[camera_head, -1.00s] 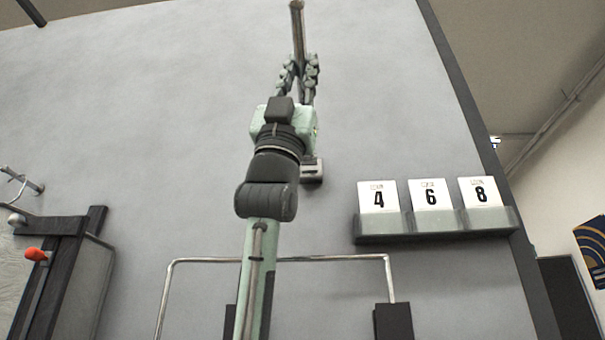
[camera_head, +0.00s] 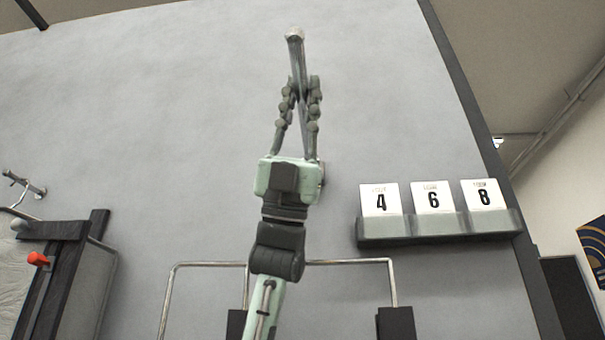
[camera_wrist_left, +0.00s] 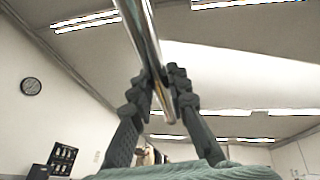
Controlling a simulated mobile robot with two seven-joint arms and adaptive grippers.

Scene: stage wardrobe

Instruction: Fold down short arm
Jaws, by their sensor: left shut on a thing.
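The short arm (camera_head: 296,50) is a shiny metal rod with a rounded tip, in the upper middle of the head view. My left gripper (camera_head: 300,88) is shut on it below its tip, one finger on each side. In the left wrist view the rod (camera_wrist_left: 141,28) runs down from the top edge between the fingers of the gripper (camera_wrist_left: 165,85). The rod's lower end and wall mount are mostly hidden behind my gripper and wrist. My right gripper is not in view.
A metal rail (camera_head: 345,262) with dark mounts is on the wall below. A shelf (camera_head: 440,228) with number cards 4, 6 and 8 is to the right. A dark-framed rack with an orange knob (camera_head: 38,259) is at the left. The wall above is bare.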

